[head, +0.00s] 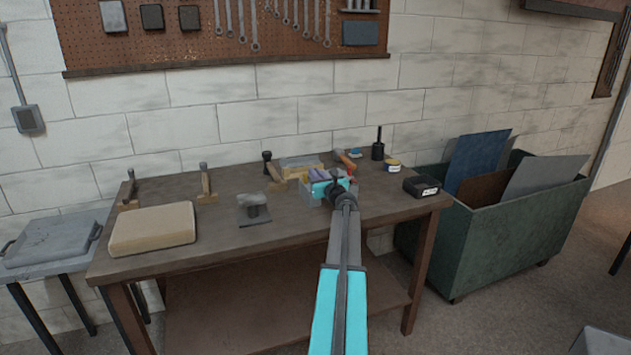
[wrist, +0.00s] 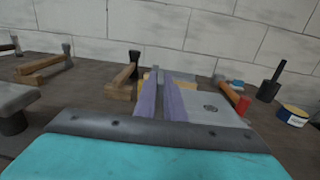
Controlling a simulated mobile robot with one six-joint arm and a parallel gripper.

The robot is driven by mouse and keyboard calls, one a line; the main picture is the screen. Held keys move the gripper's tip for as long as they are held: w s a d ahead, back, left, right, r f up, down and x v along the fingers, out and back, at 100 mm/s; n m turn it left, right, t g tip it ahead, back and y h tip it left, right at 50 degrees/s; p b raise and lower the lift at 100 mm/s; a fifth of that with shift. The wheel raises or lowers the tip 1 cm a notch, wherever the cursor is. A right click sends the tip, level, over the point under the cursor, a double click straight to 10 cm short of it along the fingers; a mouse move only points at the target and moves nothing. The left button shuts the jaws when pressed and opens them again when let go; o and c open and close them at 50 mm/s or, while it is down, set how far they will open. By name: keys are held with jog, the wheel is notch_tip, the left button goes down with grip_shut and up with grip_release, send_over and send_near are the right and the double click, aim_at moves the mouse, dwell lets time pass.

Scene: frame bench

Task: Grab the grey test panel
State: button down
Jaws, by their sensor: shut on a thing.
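The grey test panel (wrist: 208,106) shows in the wrist view as a flat grey plate with a dark round mark, just right of my fingers. In the head view a pale grey part of it (head: 311,192) shows left of my gripper. My gripper (head: 323,173) has a turquoise body and purple fingers; it also shows in the wrist view (wrist: 165,82). The fingers are nearly together, with a thin grey strip between them, which looks like part of the panel. The exact contact is hidden, and I cannot tell whether the panel is clear of the bench.
Wood-handled tools (head: 272,172) stand at the back of the bench (head: 215,225). A tan case (head: 152,229) and a grey stand (head: 254,209) are to the left.

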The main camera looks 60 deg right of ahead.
jog(key=shift+s+a+r, duration=0.15)
jog(key=shift+s+r, duration=0.05)
jog(key=shift+r, duration=0.15)
jog(key=r+b+v, duration=0.1)
jog(key=b+v, duration=0.1)
jog(key=v, duration=1.3)
jog(key=shift+a+r, duration=0.25)
jog(key=shift+a, duration=0.1)
jog(key=shift+s+r, duration=0.1)
jog(key=shift+r, duration=0.05)
